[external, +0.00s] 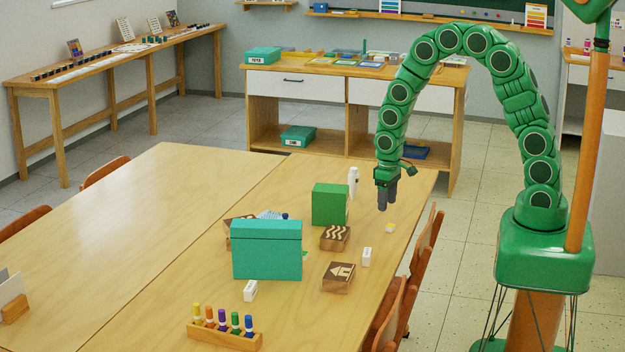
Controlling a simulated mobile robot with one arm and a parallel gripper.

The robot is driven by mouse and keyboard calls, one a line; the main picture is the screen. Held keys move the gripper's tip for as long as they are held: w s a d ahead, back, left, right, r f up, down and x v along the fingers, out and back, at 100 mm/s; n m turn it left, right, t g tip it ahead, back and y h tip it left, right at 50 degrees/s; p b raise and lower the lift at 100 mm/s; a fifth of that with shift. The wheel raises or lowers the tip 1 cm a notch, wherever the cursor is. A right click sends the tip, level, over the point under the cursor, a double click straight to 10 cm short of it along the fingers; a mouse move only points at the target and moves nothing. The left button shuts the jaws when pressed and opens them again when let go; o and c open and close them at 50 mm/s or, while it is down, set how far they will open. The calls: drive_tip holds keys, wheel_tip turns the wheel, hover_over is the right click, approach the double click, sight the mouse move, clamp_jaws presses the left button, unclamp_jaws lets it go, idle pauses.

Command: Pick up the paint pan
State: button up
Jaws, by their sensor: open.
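A tiny white block with a yellow top (390,228), which looks like the paint pan, lies on the wooden table (345,310) near its right edge. My gripper (387,203) points down above the table, just above and slightly left of the pan in the picture. Its dark fingers are open, with nothing seen between them. The gripper and the pan appear apart; the exact height of the fingertips is hard to tell.
Near the pan are a wavy-patterned wooden stamp block (335,238), a house-patterned block (338,277), a white eraser-like block (367,256), a green box (330,205) and a white bottle (353,182). A teal box (267,250) stands left. Chairs (425,260) line the right edge.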

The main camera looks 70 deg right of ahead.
sight(389, 224)
wheel_tip(389, 224, down, 2)
drive_tip(key=shift+f, duration=0.1)
drive_tip(key=shift+s+a+f, duration=0.1)
drive_tip(key=shift+s+f, duration=0.15)
drive_tip(key=shift+f, duration=0.8)
drive_tip(key=shift+s+a+f, duration=0.1)
drive_tip(key=shift+s+f, duration=0.15)
drive_tip(key=shift+f, duration=1.3)
drive_tip(key=shift+c, duration=0.4)
drive_tip(key=c, duration=1)
drive_tip(key=shift+r, duration=0.1)
drive_tip(key=shift+c, duration=0.2)
